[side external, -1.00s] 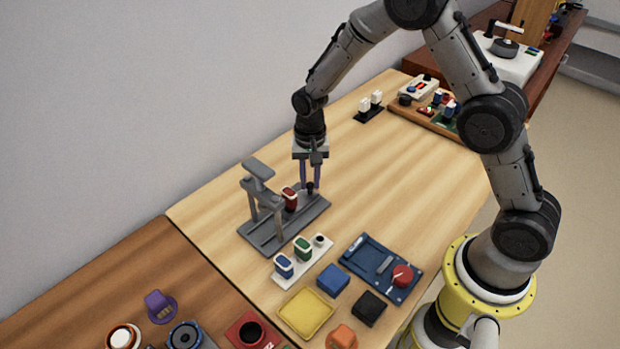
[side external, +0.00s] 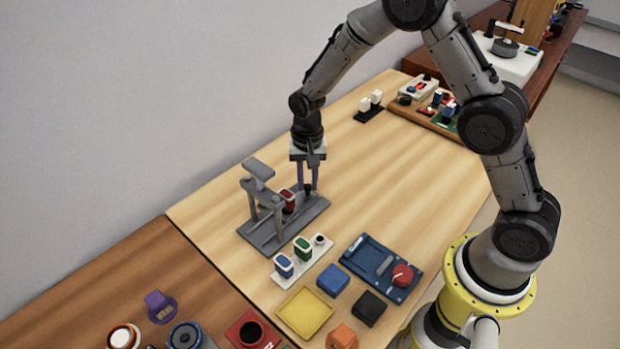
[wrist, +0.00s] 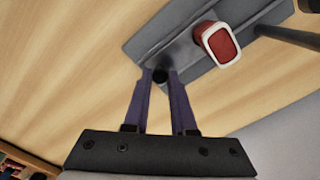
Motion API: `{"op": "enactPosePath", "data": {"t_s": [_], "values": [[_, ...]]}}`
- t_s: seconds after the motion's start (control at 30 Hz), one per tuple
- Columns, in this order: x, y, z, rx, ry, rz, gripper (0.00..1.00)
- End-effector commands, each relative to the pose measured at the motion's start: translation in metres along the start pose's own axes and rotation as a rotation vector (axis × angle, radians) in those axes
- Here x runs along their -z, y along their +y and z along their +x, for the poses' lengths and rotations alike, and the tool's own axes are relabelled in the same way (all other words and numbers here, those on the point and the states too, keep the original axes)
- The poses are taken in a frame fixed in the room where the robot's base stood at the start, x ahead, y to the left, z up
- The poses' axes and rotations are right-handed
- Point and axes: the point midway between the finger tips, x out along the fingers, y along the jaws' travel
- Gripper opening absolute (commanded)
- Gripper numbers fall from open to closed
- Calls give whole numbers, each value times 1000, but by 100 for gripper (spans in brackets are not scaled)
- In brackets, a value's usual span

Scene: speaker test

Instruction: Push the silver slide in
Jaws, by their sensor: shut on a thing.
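A grey metal fixture (side external: 262,239) with an upright press-like frame (side external: 260,180) stands on the light wooden table. The silver slide (wrist: 184,56) lies along the fixture's base and has a dark knob (side external: 307,188) at its outer end. The knob also shows in the wrist view (wrist: 160,75). A red block with a white rim (side external: 287,203) stands on the fixture near the frame, on the frame side of the knob. My gripper (side external: 308,186) points down, with its purple fingers shut on the knob. The fingers partly hide the slide's outer end.
A white holder with a blue (side external: 284,266) and a green block (side external: 302,248) stands in front of the fixture. A yellow tray (side external: 304,312) and a dark blue panel with a red knob (side external: 402,275) lie nearer.

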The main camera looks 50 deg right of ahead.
Motion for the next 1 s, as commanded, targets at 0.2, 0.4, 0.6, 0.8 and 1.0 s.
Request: {"op": "enactPosePath", "data": {"t_s": [0.2,0.4,0.6,0.8,1.0], "values": [[-35,-36,-1,4,2,-8,0],[-50,-51,-2,5,2,-2,0],[-51,-53,-2,7,1,-1,0],[-51,-53,-2,7,1,-1,48],[-51,-51,-1,4,0,-1,55]]}}
